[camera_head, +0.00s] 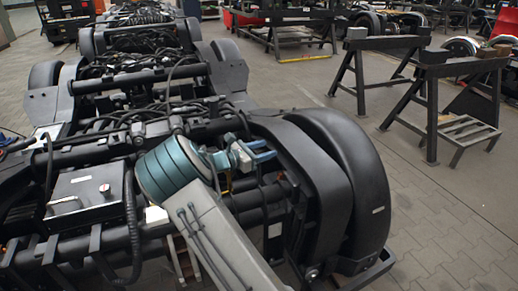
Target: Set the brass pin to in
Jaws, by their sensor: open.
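My gripper (268,153) is in the middle of the head view, with bluish fingers pointing right. The fingers are apart, and I see nothing held between them. They are at the inner side of a large black curved wheel cover on the bogie (170,75). I cannot pick out the brass pin; my wrist and arm cover part of the bogie there. A small yellow part (228,183) shows just below the gripper, but it is too small to identify.
The black wheel cover (345,180) stands close right of my gripper. A dark box (75,212) with a silver handle is at the left, among hoses and pipes. Black trestles (430,105) stand at the right on open paved floor (440,220). More bogies are behind.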

